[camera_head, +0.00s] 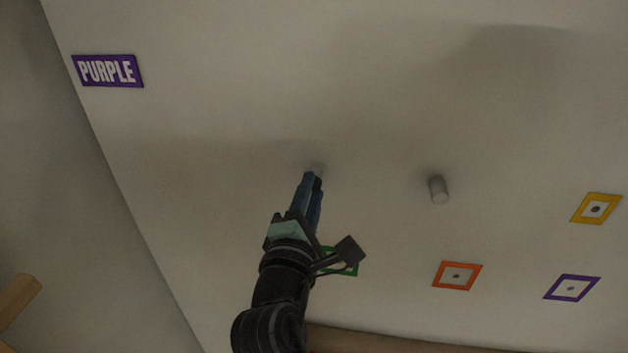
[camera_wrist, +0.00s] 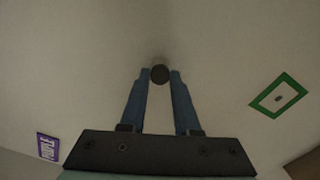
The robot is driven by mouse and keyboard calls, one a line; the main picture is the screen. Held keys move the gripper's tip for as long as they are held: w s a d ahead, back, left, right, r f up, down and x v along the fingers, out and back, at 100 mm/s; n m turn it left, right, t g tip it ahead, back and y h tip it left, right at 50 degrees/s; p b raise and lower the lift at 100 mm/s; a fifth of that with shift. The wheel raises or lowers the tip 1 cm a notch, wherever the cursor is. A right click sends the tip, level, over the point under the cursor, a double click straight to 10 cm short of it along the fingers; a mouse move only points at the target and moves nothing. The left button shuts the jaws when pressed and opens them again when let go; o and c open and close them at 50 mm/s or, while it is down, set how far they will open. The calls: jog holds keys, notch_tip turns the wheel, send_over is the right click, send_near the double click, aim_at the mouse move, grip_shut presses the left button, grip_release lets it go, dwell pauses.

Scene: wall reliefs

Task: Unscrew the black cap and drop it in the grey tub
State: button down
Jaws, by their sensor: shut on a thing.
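My gripper (camera_head: 314,178) reaches to the pale wall, its blue fingers close together at the tips. In the wrist view my gripper (camera_wrist: 160,76) has a fingertip on each side of the round black cap (camera_wrist: 160,73) and is shut on it. In the head view the fingers mostly hide the cap, and a short grey stub (camera_head: 317,168) shows just beyond the tips. I cannot tell how far the cap is turned. The grey tub is not in view.
A second grey peg (camera_head: 438,189) sticks out of the wall to the right. Orange (camera_head: 457,276), yellow (camera_head: 596,208), purple (camera_head: 571,288) and green (camera_wrist: 278,96) square frames have dark centre spots. A PURPLE sign (camera_head: 107,71) is at upper left.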

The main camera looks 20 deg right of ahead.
jog(key=c, duration=0.9)
grip_release()
jog(key=shift+o, duration=0.2)
